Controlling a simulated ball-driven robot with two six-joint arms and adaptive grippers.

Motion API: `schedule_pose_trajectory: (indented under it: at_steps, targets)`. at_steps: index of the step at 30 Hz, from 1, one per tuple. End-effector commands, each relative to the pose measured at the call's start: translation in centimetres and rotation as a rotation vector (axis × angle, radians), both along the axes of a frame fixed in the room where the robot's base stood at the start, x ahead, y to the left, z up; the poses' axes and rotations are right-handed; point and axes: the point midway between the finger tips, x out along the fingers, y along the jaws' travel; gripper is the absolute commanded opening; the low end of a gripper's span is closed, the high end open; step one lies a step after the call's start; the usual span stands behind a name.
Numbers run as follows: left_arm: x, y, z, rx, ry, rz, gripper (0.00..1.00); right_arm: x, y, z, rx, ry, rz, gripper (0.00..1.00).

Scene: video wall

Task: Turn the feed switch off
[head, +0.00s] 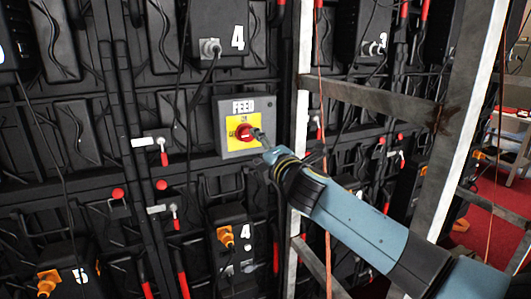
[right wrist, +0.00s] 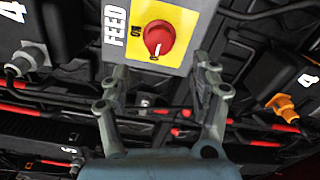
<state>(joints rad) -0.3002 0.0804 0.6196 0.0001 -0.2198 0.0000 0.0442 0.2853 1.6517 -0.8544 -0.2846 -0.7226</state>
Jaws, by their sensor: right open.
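The feed switch is a red round knob (head: 244,131) on a yellow plate, on a grey box (head: 238,152) marked FEED. In the right wrist view the knob (right wrist: 159,40) shows a white mark pointing down, toward the gripper side; in the head view this mark seems to point left. A small label sits above the knob in the head view. My right gripper (head: 259,137) is close to the knob's right side. In the right wrist view its fingers (right wrist: 162,70) are spread and empty, with the knob beyond the tips, apart from them. My left gripper is not in view.
Black wall panels with cables and red-handled latches (head: 164,155) surround the box. A black unit marked 4 (head: 225,25) hangs above, with a grey plug. An upright metal frame post (head: 301,90) stands right of the box, close to my right arm. Orange plugs (head: 226,236) sit lower down.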

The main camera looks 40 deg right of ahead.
Motion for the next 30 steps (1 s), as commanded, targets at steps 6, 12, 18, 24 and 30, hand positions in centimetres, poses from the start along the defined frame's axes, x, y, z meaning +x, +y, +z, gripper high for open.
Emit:
schedule_pose_trajectory:
  at_steps: [6,12,18,24,30]
  targets:
    - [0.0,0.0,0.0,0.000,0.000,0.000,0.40,-3.0,0.7,-0.1,0.000,0.001,0.001,0.63]
    - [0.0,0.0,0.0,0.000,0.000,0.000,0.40,-3.5,0.9,0.0,0.000,0.000,0.000,0.63]
    - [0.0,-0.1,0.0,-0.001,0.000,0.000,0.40,-3.5,0.9,0.0,0.000,0.000,0.000,0.63]
    - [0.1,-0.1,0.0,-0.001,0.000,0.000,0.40,-3.5,0.9,0.0,0.000,0.000,0.000,0.63]
    - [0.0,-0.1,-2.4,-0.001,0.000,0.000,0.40,-4.6,1.1,-5.1,0.017,0.047,-0.006,0.63]
